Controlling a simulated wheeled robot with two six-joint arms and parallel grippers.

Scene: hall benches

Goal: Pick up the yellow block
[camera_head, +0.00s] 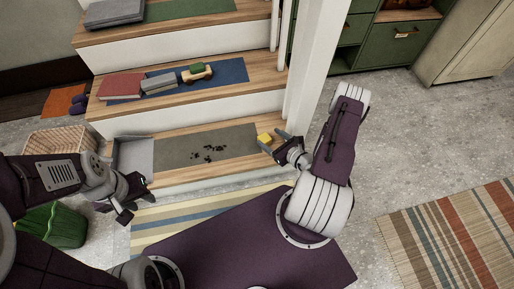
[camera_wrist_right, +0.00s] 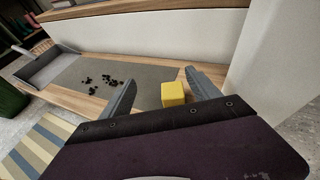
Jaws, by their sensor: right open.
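The yellow block (camera_head: 265,138) sits on the lowest wooden step, at the right end beside the grey mat. My right gripper (camera_head: 277,143) is open, low over the step and close to the block. In the right wrist view the yellow block (camera_wrist_right: 173,94) shows between the two spread fingers of my right gripper (camera_wrist_right: 163,92), nearer the right finger. Contact cannot be made out. My left gripper (camera_head: 132,197) is open and empty in front of the left end of the step, away from the block.
The grey mat (camera_head: 179,152) holds dark crumbs, with a grey dustpan (camera_head: 136,157) at its left. A white post (camera_head: 312,75) rises just right of the block. Higher steps stand behind. A wicker basket (camera_head: 62,141) and green bin (camera_head: 62,228) are at left.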

